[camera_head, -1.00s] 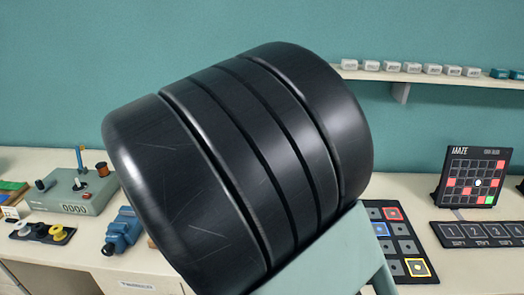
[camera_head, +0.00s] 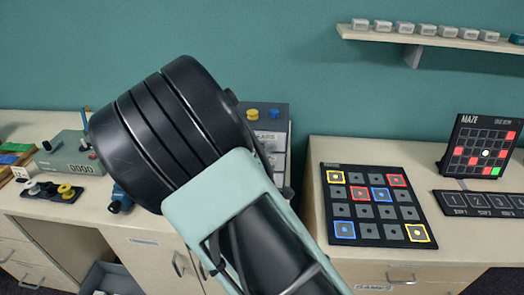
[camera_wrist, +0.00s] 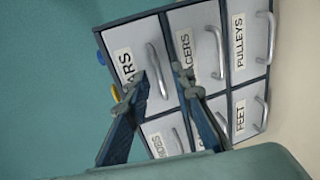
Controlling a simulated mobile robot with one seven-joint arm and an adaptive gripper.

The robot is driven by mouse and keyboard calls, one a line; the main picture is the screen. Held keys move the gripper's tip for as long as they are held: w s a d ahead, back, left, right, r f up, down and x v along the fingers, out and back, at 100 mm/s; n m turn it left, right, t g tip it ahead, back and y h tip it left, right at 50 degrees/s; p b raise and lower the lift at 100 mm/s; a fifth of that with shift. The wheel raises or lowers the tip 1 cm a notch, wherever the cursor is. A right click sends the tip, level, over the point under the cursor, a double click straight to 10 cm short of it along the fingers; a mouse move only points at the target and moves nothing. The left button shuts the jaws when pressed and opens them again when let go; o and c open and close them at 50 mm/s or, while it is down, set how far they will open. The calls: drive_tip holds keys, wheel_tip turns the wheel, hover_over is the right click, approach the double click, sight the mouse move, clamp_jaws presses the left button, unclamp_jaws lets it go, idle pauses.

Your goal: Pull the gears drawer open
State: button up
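The small drawer cabinet (camera_head: 281,140) stands on the bench behind my arm in the head view, mostly hidden by it. In the wrist view its grey drawer fronts appear tilted. The gears drawer (camera_wrist: 134,45) is at the upper left, its label partly covered and reading "ARS". Its upright bar handle (camera_wrist: 157,70) shows between my two fingers. My gripper (camera_wrist: 152,88) is open, one finger on each side of the handle in the picture. I cannot tell whether either finger touches it. The drawer looks closed. My gripper is hidden in the head view.
Yellow and blue knobs show on the cabinet top. A black board with coloured squares (camera_head: 372,206) lies right of it; a counter device (camera_head: 68,155) stands left.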

drive_tip(key=shift+w+f, duration=0.1)
drive_tip(key=shift+w, duration=0.15)
clamp_jaws()
